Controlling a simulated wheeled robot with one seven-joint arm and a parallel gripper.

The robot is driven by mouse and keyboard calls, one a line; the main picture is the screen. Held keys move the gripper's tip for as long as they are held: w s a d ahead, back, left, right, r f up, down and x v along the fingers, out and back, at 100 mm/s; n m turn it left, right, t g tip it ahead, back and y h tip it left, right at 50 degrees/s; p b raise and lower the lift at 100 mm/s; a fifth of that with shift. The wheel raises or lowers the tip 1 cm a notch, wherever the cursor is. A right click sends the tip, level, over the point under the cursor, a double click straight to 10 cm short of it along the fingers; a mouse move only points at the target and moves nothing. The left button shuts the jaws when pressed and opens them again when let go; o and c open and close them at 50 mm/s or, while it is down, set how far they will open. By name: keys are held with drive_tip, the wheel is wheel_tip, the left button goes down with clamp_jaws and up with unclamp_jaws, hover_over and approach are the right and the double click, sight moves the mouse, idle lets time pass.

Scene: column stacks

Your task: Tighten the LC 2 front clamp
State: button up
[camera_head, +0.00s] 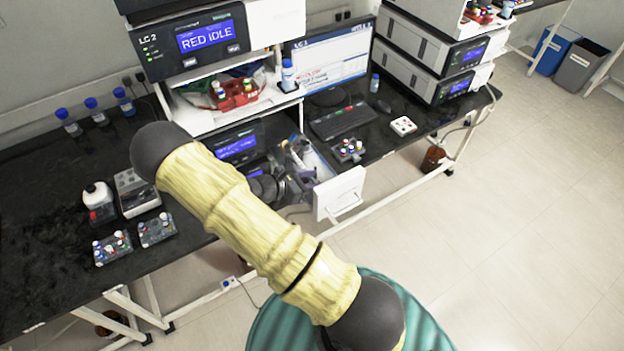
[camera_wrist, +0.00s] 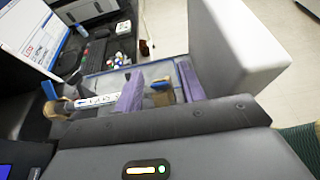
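The LC 2 stack (camera_head: 190,45) stands at the upper left in the head view, its screen reading "RED IDLE". Its lower compartment is open, with the white door (camera_head: 340,194) swung outward; the door also shows in the wrist view (camera_wrist: 235,45). Inside lies a column with a white label (camera_wrist: 95,100). A clamp with a blue top and tan body (camera_wrist: 161,92) sits near the door, apparently the front clamp. Another blue-and-tan clamp (camera_wrist: 58,104) is at the far left. My gripper (camera_wrist: 160,80) is open, its purple fingers on either side of the nearer clamp; contact is unclear.
A keyboard (camera_head: 340,120) and monitor (camera_head: 332,58) stand right of the stack. A vial rack (camera_head: 348,150) sits on the bench close to the compartment.

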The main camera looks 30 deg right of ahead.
drive_tip(key=b+v, duration=0.5)
drive_tip(key=v, duration=1.2)
drive_tip(key=shift+a+b, duration=0.25)
drive_tip(key=shift+b, duration=0.05)
drive_tip(key=shift+s+d, duration=0.1)
drive_tip(key=s+r+m+t+y+b, duration=0.1)
drive_tip(key=s+r+m+y, duration=0.1)
drive_tip(key=s+m+y, duration=0.4)
drive_tip(key=s+d+r+m+t+y, duration=0.1)
drive_tip(key=s+r+m+y, duration=0.2)
drive_tip(key=m, duration=0.9)
drive_tip(key=s+y, duration=0.2)
drive_tip(key=y, duration=0.2)
drive_tip(key=shift+s+d+b, duration=0.25)
drive_tip(key=shift+s+b, duration=0.1)
drive_tip(key=shift+b, duration=0.05)
